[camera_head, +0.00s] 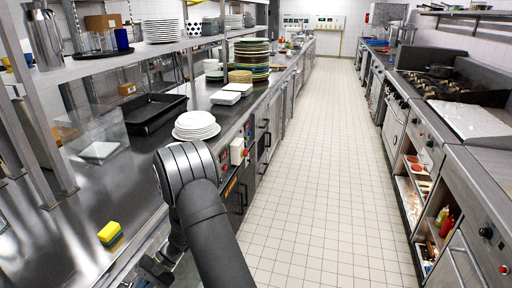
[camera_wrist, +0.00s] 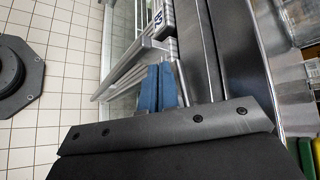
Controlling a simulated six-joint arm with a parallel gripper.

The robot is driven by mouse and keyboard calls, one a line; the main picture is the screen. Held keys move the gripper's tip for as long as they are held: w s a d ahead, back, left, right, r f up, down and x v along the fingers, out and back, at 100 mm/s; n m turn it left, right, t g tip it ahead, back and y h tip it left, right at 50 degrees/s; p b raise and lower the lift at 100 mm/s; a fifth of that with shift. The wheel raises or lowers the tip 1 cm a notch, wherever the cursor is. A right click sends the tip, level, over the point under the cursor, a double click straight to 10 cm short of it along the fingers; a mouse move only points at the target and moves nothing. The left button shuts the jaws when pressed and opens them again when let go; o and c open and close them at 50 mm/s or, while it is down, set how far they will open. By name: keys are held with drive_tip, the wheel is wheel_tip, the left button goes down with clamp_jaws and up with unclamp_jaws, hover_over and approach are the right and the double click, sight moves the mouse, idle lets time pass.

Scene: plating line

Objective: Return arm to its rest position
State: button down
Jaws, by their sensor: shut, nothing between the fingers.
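My arm rises at the bottom centre of the head view and bends beside the front edge of the left steel counter (camera_head: 85,215). My gripper (camera_wrist: 159,88) shows in the wrist view as two blue fingers side by side, shut with nothing between them. It hangs beside the counter's metal front, over the floor side. In the head view the fingers cannot be made out clearly behind the arm.
A yellow and green sponge (camera_head: 110,233) lies near the counter's front edge. A stack of white plates (camera_head: 196,126), a black tray (camera_head: 155,112) and a clear container (camera_head: 97,140) stand farther back. The tiled aisle (camera_head: 318,170) is clear. Stoves (camera_head: 440,95) line the right.

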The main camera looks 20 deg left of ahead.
wheel_tip(320, 180, down, 10)
drive_tip(key=s+m+t+y, duration=0.1)
drive_tip(key=m+y, duration=0.7)
drive_tip(key=m, duration=0.4)
drive_tip(key=shift+s+a+y, duration=0.3)
drive_tip(key=shift+s+a, duration=0.05)
drive_tip(key=shift+a, duration=0.1)
drive_tip(key=c, duration=1.3)
unclamp_jaws()
drive_tip(key=w+d+r+m+t+y, duration=0.15)
drive_tip(key=w+d+r+m, duration=0.4)
drive_tip(key=m, duration=0.75)
drive_tip(key=w+d+r+m+t+y, duration=0.1)
drive_tip(key=w+d+r+m+t, duration=0.15)
drive_tip(key=w+d+m, duration=0.65)
drive_tip(key=s+a+m, duration=0.1)
drive_tip(key=s+a, duration=0.2)
drive_tip(key=a, duration=0.2)
drive_tip(key=s+a+m, duration=0.1)
drive_tip(key=s+a, duration=0.2)
drive_tip(key=a, duration=0.2)
drive_tip(key=s+a+r+m, duration=0.1)
drive_tip(key=s+a, duration=0.2)
drive_tip(key=a, duration=0.2)
drive_tip(key=shift+a+g, duration=0.2)
drive_tip(key=shift+g, duration=0.1)
